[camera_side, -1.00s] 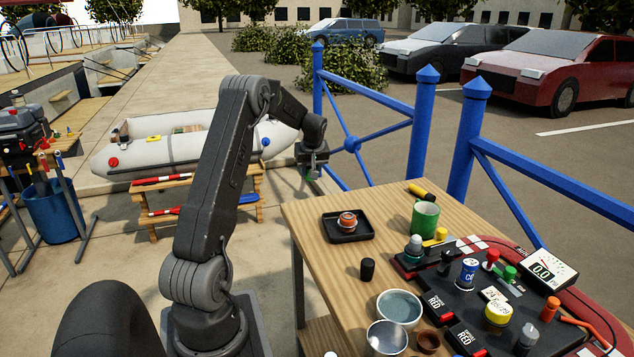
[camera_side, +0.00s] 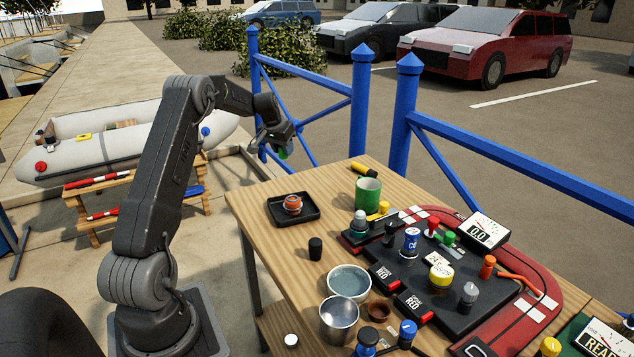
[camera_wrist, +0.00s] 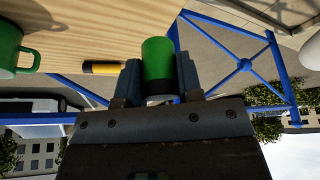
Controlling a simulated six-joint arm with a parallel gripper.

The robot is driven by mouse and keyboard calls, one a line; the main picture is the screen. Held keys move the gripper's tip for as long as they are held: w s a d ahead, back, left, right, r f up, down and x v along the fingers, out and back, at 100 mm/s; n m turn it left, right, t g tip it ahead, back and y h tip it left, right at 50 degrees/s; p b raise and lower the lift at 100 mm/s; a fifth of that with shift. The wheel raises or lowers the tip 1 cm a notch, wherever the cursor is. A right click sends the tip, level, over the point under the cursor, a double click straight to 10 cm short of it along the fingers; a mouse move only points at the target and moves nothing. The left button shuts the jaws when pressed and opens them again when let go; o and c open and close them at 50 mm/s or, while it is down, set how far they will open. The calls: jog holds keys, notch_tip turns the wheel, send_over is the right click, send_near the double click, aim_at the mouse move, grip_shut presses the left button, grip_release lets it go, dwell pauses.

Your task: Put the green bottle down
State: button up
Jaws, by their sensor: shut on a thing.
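In the side view only a small green part of the bottle (camera_side: 283,154) shows below the fingers.
The wooden table (camera_side: 265,240) carries a black tray (camera_side: 281,214) with an orange pot (camera_side: 292,204), a green mug (camera_side: 368,193), a yellow-black tube (camera_side: 363,170), a black cap (camera_side: 315,248) and a panel (camera_side: 450,310). Blue railing (camera_side: 359,110) stands behind. Bare wood lies left of the mug.

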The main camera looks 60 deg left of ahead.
send_over(319, 183)
jog(key=s, duration=0.1)
jog(key=f, duration=0.6)
jog(key=shift+d+f, duration=0.25)
jog(key=shift+f, duration=2)
jog(key=shift+f, duration=0.1)
jog(key=o, duration=0.9)
